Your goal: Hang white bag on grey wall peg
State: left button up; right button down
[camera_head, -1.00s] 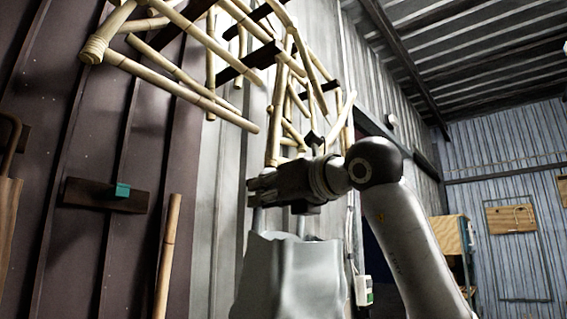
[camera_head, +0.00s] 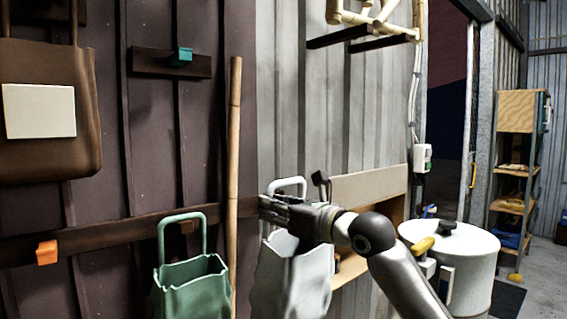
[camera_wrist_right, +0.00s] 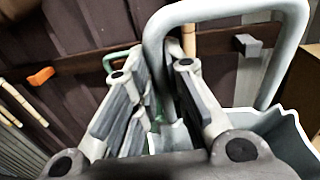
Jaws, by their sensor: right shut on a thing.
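The white bag (camera_head: 290,276) hangs below my right gripper (camera_head: 268,207), beside the wall in the head view. The gripper is shut on one side of the bag's handle. In the right wrist view the handle (camera_wrist_right: 225,12) loops up and right from between the fingers, above the open bag mouth (camera_wrist_right: 285,130). The grey peg (camera_wrist_right: 248,45) is on the wooden rail and shows inside the handle's outline. The bag is not seen on the peg. In the head view a dark grey piece (camera_head: 320,180), likely that peg, stands just above the gripper. My left gripper is not in view.
A green bag (camera_head: 190,285) hangs left of the white bag, with a bamboo pole (camera_head: 235,150) between them. An orange peg (camera_head: 47,252), a teal peg (camera_head: 181,56) and a brown bag (camera_head: 60,150) are farther left. A white pot (camera_head: 465,262) stands right.

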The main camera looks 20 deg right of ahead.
aim_at(268, 279)
jog(key=shift+n+g+y, duration=0.4)
jog(key=shift+n+y, duration=0.1)
jog(key=shift+y, duration=0.1)
jog(key=s+f, duration=0.1)
jog(key=f, duration=0.4)
jog(key=a+f, duration=0.1)
jog(key=f, duration=0.3)
jog(key=s+a+f, duration=0.1)
jog(key=f, duration=0.4)
jog(key=shift+s+f, duration=0.3)
jog(key=s+f, duration=2)
jog(key=f, duration=0.1)
jog(key=s+f, duration=0.3)
jog(key=s, duration=0.7)
jog(key=w+d+r+m+t+h+p, duration=0.25)
jog(key=d+r+m+h+p, duration=0.2)
jog(key=r+m+h, duration=0.45)
jog(key=s+a+f+n+g+y, duration=0.3)
jog(key=f+n+y, duration=0.1)
jog(key=n+y, duration=0.3)
jog(key=shift+f+n+y+b, duration=0.25)
jog(key=shift+n+y+b, duration=0.15)
jog(key=shift+n, duration=0.3)
jog(key=shift+s+a+f, duration=0.1)
jog(key=shift+s+a, duration=0.05)
